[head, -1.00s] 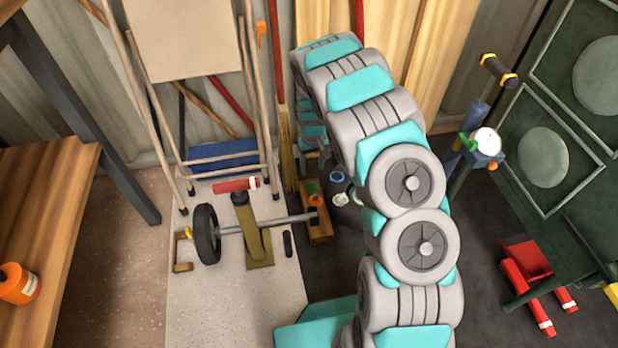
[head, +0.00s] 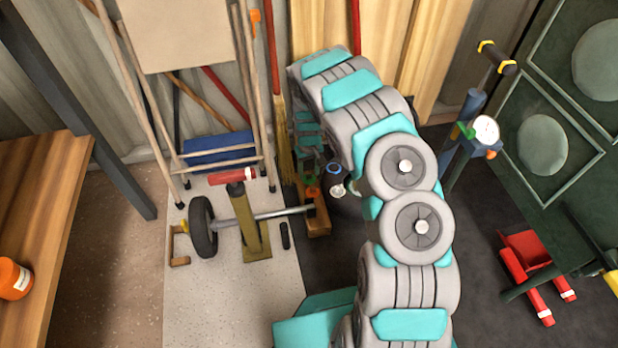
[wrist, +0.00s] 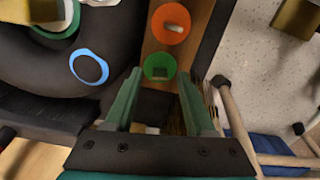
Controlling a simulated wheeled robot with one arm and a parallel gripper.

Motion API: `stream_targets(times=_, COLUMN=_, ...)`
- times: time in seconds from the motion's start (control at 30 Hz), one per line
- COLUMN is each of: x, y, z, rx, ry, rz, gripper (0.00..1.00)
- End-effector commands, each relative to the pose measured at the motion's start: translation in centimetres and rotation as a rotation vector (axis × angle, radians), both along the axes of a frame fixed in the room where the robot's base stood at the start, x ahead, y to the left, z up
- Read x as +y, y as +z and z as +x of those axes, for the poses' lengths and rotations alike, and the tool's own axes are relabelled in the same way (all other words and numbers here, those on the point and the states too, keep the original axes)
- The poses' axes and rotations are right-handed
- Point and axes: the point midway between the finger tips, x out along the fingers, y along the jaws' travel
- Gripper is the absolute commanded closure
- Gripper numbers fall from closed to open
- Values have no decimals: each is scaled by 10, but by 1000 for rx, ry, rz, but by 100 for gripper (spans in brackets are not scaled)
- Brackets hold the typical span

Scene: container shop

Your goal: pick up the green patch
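The green patch (wrist: 160,67) is a small round green disc with a darker square mark, lying on a wooden block (wrist: 193,42). It also shows small in the head view (head: 309,180), just below my gripper (head: 307,158).
An orange disc (wrist: 170,24) lies beside the patch on the same block. A black rounded thing with a blue ring (wrist: 89,67) is close on the left. A broom (head: 283,145) and wooden poles stand behind.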

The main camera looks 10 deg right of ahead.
Motion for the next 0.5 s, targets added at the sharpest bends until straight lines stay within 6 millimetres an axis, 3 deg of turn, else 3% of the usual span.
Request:
stream_targets(times=0.07, x=0, y=0, z=0, rx=0, ry=0, rz=0, gripper=56)
stream_targets(times=0.43, x=0, y=0, z=0, rx=1, ry=0, rz=0, gripper=97)
stream_targets(times=0.5, x=0, y=0, z=0, rx=1, ry=0, rz=0, gripper=100)
